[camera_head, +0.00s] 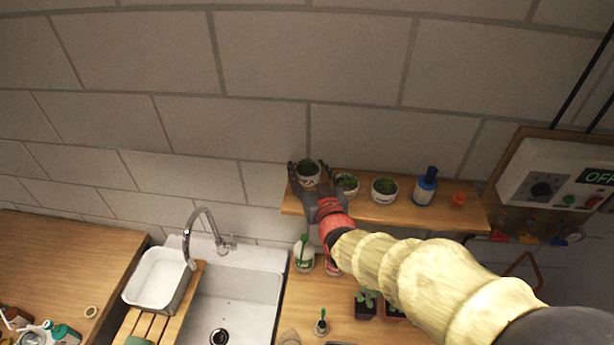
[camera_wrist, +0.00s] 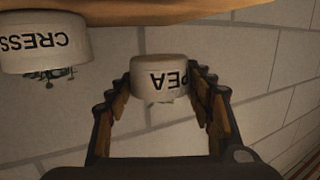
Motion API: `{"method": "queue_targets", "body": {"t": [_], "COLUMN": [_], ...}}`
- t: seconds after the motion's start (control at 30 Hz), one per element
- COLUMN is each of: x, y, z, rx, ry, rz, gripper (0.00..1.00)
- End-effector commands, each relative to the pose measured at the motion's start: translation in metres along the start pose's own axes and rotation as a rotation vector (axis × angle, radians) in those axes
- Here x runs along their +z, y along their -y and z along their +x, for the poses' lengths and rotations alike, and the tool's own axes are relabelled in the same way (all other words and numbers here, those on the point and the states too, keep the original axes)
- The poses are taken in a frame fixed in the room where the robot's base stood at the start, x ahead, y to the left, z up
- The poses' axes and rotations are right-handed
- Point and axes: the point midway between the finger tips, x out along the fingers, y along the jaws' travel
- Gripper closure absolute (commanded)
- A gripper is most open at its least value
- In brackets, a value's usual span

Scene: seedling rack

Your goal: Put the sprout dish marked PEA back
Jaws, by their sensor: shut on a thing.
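The white sprout dish marked PEA (camera_wrist: 158,78) is between the two fingers of my gripper (camera_wrist: 160,100) in the wrist view, which shows the scene upside down. My gripper is shut on this dish. In the head view the dish (camera_head: 306,180), with green sprouts, is at the left end of the wooden wall shelf (camera_head: 410,215), and my gripper (camera_head: 308,177) reaches it from the front. I cannot tell whether its base touches the shelf. A dish marked CRESS (camera_wrist: 40,42) stands beside it; the label is cut off at the wrist view's edge.
Two more sprout dishes (camera_head: 346,184) (camera_head: 384,190), a blue bottle (camera_head: 425,188) and an orange item (camera_head: 458,200) stand along the shelf. A control box (camera_head: 550,180) hangs at the right.

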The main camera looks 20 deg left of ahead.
Motion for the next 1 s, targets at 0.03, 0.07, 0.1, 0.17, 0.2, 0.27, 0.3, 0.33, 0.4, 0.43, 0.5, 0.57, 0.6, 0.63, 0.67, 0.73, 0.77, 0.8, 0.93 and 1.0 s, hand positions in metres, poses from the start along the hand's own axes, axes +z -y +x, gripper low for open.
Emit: {"method": "queue_targets", "body": {"t": [0.03, 0.07, 0.1, 0.17, 0.2, 0.27, 0.3, 0.33, 0.4, 0.43, 0.5, 0.57, 0.6, 0.63, 0.67, 0.73, 0.77, 0.8, 0.93, 1.0], "x": [0.000, 0.001, 0.002, 0.007, 0.010, 0.019, 0.024, 0.027, 0.034, 0.035, 0.037, 0.037, 0.037, 0.038, 0.038, 0.038, 0.039, 0.040, 0.041, 0.041], "y": [0.000, 0.000, 0.000, 0.001, 0.001, 0.001, 0.001, 0.001, 0.001, 0.001, 0.001, 0.001, 0.001, 0.001, 0.001, 0.001, 0.001, 0.001, 0.001, 0.001], "z": [0.003, 0.003, 0.005, 0.008, 0.011, 0.012, 0.012, 0.013, 0.014, 0.014, 0.015, 0.015, 0.015, 0.015, 0.015, 0.015, 0.015, 0.015, 0.015, 0.015], "rx": [0.000, 0.000, 0.000, 0.000, 0.000, 0.000, 0.000, 0.000, 0.000, 0.000, 0.000, 0.000, 0.000, 0.000, 0.000, 0.000, 0.000, 0.000, 0.000, 0.000], "ry": [-0.002, -0.003, -0.003, -0.001, 0.000, 0.003, 0.003, 0.001, 0.000, -0.001, -0.003, -0.004, -0.004, -0.003, -0.003, -0.003, -0.003, -0.003, -0.002, -0.002], "rz": [0.000, 0.000, 0.000, 0.000, 0.000, 0.000, 0.000, 0.000, 0.000, 0.000, 0.000, 0.000, 0.000, 0.000, 0.000, 0.000, 0.000, 0.000, 0.000, 0.000], "gripper": [0.80, 0.80, 0.80, 0.80, 0.80, 0.80, 0.80, 0.80, 0.80, 0.80, 0.80, 0.80, 0.80, 0.80, 0.80, 0.80, 0.80, 0.80, 0.44, 0.40]}}
